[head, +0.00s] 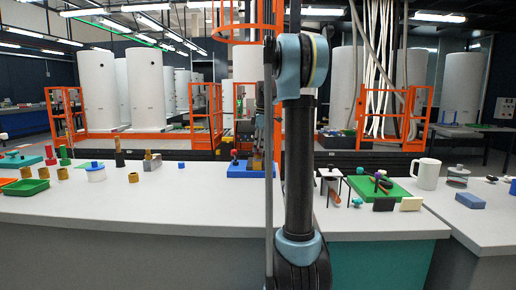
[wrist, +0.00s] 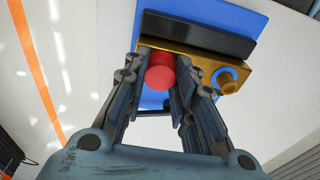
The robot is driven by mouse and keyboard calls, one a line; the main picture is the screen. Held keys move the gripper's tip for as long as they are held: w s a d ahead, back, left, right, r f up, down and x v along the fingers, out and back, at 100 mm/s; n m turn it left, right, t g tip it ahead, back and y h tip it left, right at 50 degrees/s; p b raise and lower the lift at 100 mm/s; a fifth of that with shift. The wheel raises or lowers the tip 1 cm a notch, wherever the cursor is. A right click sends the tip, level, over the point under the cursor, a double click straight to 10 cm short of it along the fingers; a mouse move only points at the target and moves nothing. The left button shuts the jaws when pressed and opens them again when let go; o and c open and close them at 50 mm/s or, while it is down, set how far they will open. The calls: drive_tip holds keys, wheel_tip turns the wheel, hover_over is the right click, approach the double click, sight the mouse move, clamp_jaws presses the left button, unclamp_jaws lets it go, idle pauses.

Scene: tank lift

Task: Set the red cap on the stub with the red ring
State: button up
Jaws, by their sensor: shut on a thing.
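The red cap (wrist: 161,72) is a short red cylinder between my gripper's fingers in the wrist view. My gripper (wrist: 160,80) is shut on it, with a finger on each side. Behind the cap is a brass block (wrist: 190,58) on a blue board (wrist: 245,18). I cannot make out a stub with a red ring; the cap and fingers hide part of the block. In the head view the blue board (head: 238,173) stands behind my arm, which partly hides it.
A black bar (wrist: 200,33) runs along the brass block. Left on the bench are a green tray (head: 25,187), brass pieces (head: 133,177) and a white pot (head: 96,175). Right are a green board (head: 365,193) and a white mug (head: 428,175). The front of the bench (head: 150,215) is clear.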

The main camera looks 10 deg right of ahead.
drive_tip(key=shift+f, duration=0.2)
drive_tip(key=o, duration=0.8)
drive_tip(key=shift+o, duration=0.2)
wheel_tip(320, 180, up, 12)
drive_tip(key=d, duration=0.1)
drive_tip(key=shift+d, duration=0.2)
drive_tip(key=shift+s+f, duration=0.1)
drive_tip(key=shift+s, duration=0.05)
